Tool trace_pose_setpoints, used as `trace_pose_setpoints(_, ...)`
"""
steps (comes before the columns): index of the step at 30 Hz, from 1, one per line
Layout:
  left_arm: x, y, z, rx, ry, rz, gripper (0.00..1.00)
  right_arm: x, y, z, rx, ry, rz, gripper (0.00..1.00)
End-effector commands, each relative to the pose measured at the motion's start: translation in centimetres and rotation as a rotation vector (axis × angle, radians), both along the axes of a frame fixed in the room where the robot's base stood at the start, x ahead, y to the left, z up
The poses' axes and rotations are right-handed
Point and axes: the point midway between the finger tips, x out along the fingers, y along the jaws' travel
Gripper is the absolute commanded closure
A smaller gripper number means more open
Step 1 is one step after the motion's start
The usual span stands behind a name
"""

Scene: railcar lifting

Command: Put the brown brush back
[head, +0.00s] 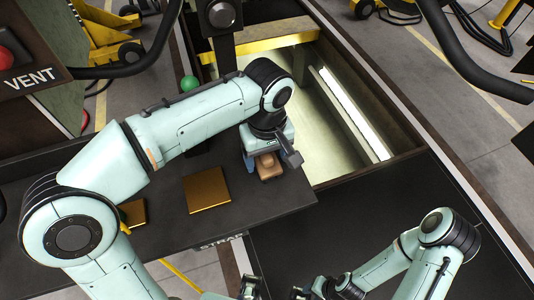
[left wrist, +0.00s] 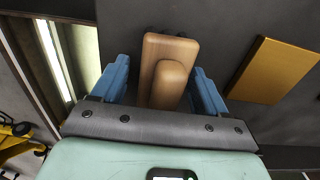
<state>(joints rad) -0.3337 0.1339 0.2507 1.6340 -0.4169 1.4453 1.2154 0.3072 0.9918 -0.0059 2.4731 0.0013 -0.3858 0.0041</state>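The brown brush (head: 268,165) lies on the dark bench top (head: 165,245), close to its right end. In the left wrist view the brush (left wrist: 168,72) has a flat block with a rounded raised part. My left gripper (head: 266,167) is over it from above. Its blue fingers (left wrist: 160,85) stand apart on both sides of the brush, with a visible gap on the left side.
A gold square plate (head: 207,190) lies left of the brush; another (head: 133,213) is partly behind my left arm. A green ball (head: 189,83) stands at the back. An open pit with a yellow beam (head: 262,47) lies beyond the bench. A "STRAP" label (head: 221,242) marks the front edge.

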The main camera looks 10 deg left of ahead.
Motion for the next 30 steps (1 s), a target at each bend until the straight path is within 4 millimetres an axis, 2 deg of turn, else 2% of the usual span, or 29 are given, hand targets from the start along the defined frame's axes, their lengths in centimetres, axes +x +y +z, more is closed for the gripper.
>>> trace_pose_setpoints(8, 0.0, 0.0, 0.0, 0.0, 0.001, 0.0, 0.22, 0.0, 0.0, 0.0, 0.0, 0.0, 0.0, 0.57)
trace_pose_setpoints(13, 0.1, 0.0, 1.3, 0.0, -0.001, 0.0, 0.22, 0.2, 0.0, 0.5, 0.0, -0.002, 0.0, 0.57)
trace_pose_setpoints(24, 0.1, -0.1, 9.2, -0.002, -0.005, 0.0, 0.22, 1.6, 0.0, 3.0, 0.0, -0.018, 0.0, 0.57)
trace_pose_setpoints(30, 0.1, 0.0, 11.8, 0.0, -0.001, 0.0, 0.22, 2.2, 0.0, 3.9, 0.0, -0.026, 0.0, 0.57)
